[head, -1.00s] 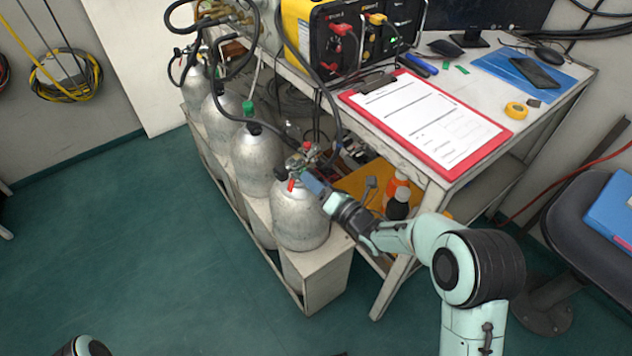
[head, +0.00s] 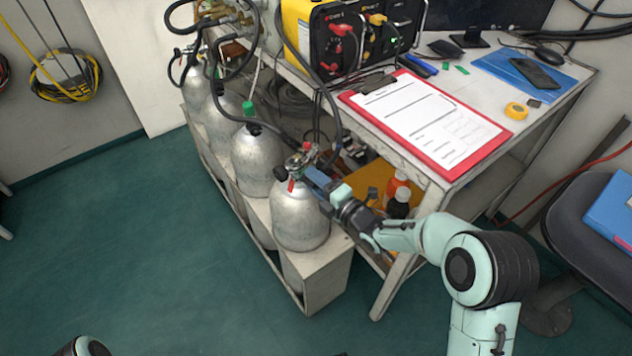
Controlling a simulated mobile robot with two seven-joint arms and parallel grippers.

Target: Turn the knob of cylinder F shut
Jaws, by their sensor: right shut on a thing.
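Several grey steel cylinders stand in a row in a rack. The nearest cylinder (head: 300,218) has a valve (head: 301,160) on top, with a red tag or lever on it. A black knob (head: 281,173) shows on the valve's left side. My right gripper (head: 312,178) is at the right side of this valve, shut on the valve's knob on that side. The fingers hide that knob. No letter can be read on the cylinders. My left gripper is out of view; only a bit of my left arm shows at the bottom left.
A white rack (head: 325,285) holds the cylinders beside a workbench with a red clipboard (head: 425,120) and a yellow and black panel (head: 345,35). Black hoses run to the valves. Bottles (head: 397,190) stand under the bench. The floor at left is clear.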

